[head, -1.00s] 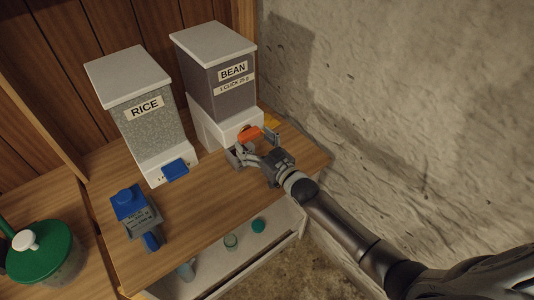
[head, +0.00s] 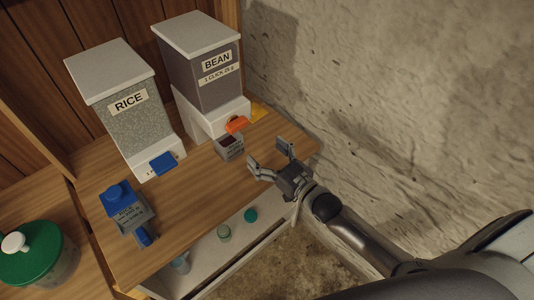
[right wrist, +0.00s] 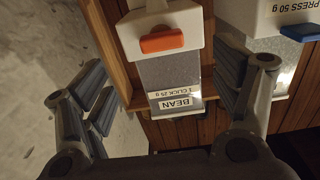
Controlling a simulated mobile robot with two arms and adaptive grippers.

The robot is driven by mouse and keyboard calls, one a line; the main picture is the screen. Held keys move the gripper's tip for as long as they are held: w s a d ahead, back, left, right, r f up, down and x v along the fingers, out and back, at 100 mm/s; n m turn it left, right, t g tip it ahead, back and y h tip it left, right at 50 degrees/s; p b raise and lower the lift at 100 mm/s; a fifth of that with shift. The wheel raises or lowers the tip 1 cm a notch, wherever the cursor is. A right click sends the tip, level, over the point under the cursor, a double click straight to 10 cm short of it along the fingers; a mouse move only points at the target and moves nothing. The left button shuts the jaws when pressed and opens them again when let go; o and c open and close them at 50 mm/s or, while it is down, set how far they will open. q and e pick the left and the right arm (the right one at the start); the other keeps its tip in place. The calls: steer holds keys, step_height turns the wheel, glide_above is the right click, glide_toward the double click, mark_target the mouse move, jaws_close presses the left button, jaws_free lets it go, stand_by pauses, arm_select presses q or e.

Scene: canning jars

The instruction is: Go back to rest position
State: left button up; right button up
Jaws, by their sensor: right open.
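My right gripper (head: 269,158) is open and empty in the head view, above the front right part of the wooden counter (head: 196,210). A small grey container (head: 229,147) with a dark reddish side stands on the counter under the orange lever (head: 236,124) of the bean dispenser (head: 207,78). The gripper is to its right and apart from it. In the right wrist view the open fingers (right wrist: 168,88) stand wide on both sides, and the bean dispenser (right wrist: 170,75) appears upside down beyond them. My left gripper is not in view.
The rice dispenser (head: 128,98) with a blue lever stands left of the bean dispenser. A blue-topped grey item (head: 128,210) and a green-lidded jar (head: 40,251) are farther left. Small jars (head: 224,232) sit in the open white drawer below. A rough wall (head: 390,110) bounds the right.

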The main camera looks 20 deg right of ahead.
steer(key=s+d+f+m+g+h+b, duration=0.1)
steer(key=s+d+f+g+h, duration=0.3)
steer(key=f, duration=0.8)
steer(key=s+f+g+y+b, duration=0.1)
steer(key=s+f, duration=0.5)
steer(key=f, duration=0.5)
steer(key=s+d+f+m+g+h+b, duration=0.1)
steer(key=s+d+f+g+h, duration=0.3)
steer(key=f, duration=0.8)
steer(key=s+a+f+g+b, duration=0.1)
steer(key=s+f+g, duration=0.1)
steer(key=s+f, duration=0.4)
steer(key=s+a+f+g, duration=0.1)
steer(key=s+f, duration=0.5)
steer(key=s, duration=0.9)
steer(key=s+a+f+g+b, duration=0.1)
steer(key=s+f+g, duration=0.3)
steer(key=s, duration=0.6)
steer(key=shift+s+a+f+y+b, duration=0.3)
steer(key=shift+s+f+y, duration=0.1)
steer(key=shift+f, duration=0.5)
